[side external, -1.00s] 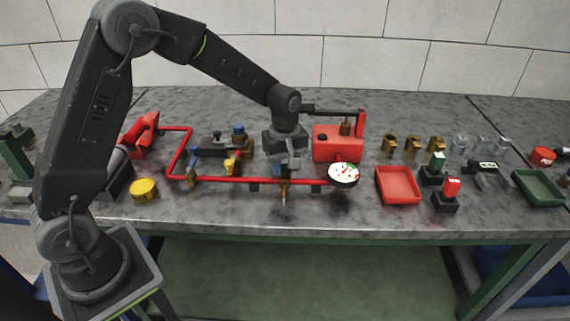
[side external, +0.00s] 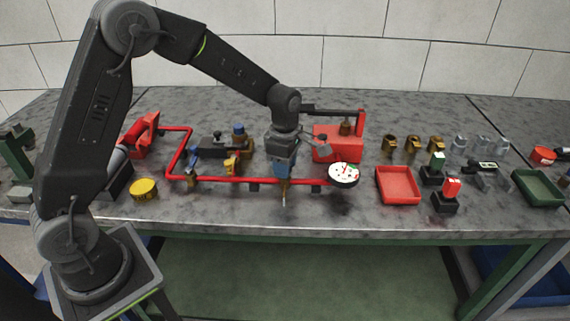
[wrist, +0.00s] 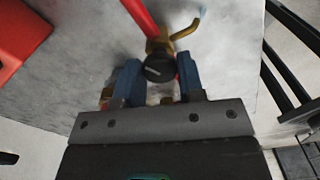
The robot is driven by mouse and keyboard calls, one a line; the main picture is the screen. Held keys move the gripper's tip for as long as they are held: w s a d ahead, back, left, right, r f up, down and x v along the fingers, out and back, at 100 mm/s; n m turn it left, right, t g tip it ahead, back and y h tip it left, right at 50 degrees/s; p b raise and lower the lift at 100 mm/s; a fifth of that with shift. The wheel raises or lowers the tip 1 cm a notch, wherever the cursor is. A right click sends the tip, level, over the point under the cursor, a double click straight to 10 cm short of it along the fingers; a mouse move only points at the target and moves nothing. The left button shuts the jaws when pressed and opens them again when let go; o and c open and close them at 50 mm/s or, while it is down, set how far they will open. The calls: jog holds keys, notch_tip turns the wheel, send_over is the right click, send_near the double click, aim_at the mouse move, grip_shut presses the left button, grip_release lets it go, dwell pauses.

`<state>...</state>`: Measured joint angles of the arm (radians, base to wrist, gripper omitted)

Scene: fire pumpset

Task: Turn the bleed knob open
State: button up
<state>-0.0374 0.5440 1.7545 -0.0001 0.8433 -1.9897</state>
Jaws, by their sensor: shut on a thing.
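The bleed knob (wrist: 160,69) is a round black cap with a pale mark, seen between the two blue fingers in the wrist view. It sits on a brass valve body (wrist: 158,46) at the end of the red pipe (wrist: 140,16), with a curved brass spout (wrist: 186,30) beside it. My gripper (side external: 283,176) points down over the front run of the pipe and is shut on the knob. In the side view the fingers hide the knob, and the brass fitting (side external: 284,192) shows just below them.
A white-faced gauge (side external: 344,175) stands close to the right of my gripper. A red tray (side external: 398,198) lies farther right. A red box-shaped pump unit (side external: 335,152) stands behind, and a yellow round part (side external: 144,187) lies at left. Bare bench shows in front of the pipe.

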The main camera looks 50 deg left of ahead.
jog(key=shift+r+n, duration=0.1)
jog(key=shift+n, duration=0.4)
jog(key=o, duration=0.9)
notch_tip(320, 180, up, 14)
jog(key=shift+f, duration=0.15)
dwell(0.3)
jog(key=s+d+r+m+t, duration=0.1)
jog(key=s+r+m+t, duration=0.35)
jog(key=s+m, duration=1.5)
jog(key=s, duration=0.1)
jog(key=s+m+t, duration=0.1)
jog(key=s+m, duration=0.3)
jog(key=shift+d+f+m, duration=0.35)
